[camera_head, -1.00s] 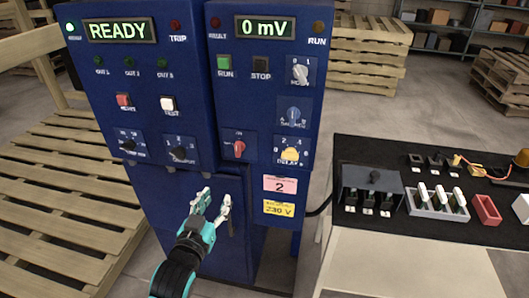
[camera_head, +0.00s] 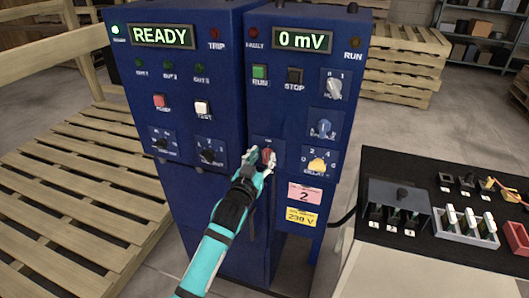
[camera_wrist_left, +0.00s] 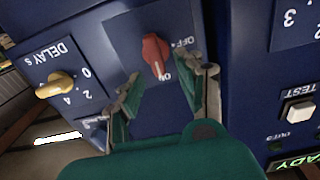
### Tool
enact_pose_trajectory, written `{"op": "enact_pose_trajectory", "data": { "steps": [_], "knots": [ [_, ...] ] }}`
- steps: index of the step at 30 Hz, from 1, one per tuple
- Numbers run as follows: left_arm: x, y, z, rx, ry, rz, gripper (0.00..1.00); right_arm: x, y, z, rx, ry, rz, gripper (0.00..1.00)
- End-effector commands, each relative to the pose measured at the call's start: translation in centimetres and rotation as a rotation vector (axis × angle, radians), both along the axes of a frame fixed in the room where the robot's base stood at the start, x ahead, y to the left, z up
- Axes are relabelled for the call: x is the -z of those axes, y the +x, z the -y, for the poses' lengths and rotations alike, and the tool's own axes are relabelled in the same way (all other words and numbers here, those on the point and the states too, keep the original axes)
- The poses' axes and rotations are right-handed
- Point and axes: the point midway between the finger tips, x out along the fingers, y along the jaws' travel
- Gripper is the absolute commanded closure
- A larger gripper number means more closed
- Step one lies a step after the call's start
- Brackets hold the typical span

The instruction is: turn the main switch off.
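The main switch is a red rotary knob (camera_head: 267,154) low on the right-hand blue cabinet. In the left wrist view the red knob (camera_wrist_left: 155,55) has a light mark on its end nearest the "ON" lettering; "OFF" is printed to its side. My left gripper (camera_head: 257,160) is at the knob and partly covers its plate in the head view. In the left wrist view the gripper's fingers (camera_wrist_left: 163,82) are apart, with the knob between and just beyond the tips. No contact shows. My right gripper is in neither view.
A yellow delay knob (camera_head: 317,165) and a blue knob (camera_head: 323,129) sit to the right of the switch. A black selector (camera_head: 208,155) is on its left. The display reads "READY" (camera_head: 163,36). A dark table (camera_head: 450,248) with switches and bins stands at right.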

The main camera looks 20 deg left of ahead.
Motion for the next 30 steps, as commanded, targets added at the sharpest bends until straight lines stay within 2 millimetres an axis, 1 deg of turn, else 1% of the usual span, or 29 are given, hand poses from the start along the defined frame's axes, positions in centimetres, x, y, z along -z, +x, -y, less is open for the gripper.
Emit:
{"op": "enact_pose_trajectory", "data": {
  "steps": [1,3,6,15,17,24,30],
  "knots": [
    [-0.1,0.7,0.1,0.0,0.0,0.001,0.62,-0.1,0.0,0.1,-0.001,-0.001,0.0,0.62],
    [-0.1,1.4,0.1,0.0,-0.001,0.0,0.62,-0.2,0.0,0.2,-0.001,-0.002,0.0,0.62],
    [0.0,2.0,0.1,0.0,-0.001,0.0,0.62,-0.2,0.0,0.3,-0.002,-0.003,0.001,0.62],
    [0.0,2.2,0.1,0.0,-0.001,0.0,0.62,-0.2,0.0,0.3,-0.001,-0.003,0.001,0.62],
    [0.0,2.2,0.1,0.0,-0.001,0.0,0.69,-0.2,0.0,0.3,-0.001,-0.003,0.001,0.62],
    [0.0,2.2,0.1,0.0,-0.001,0.0,1.0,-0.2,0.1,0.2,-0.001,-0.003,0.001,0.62],
    [0.0,2.2,0.1,0.0,-0.002,0.001,1.0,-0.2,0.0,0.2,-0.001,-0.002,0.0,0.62]
  ]
}}
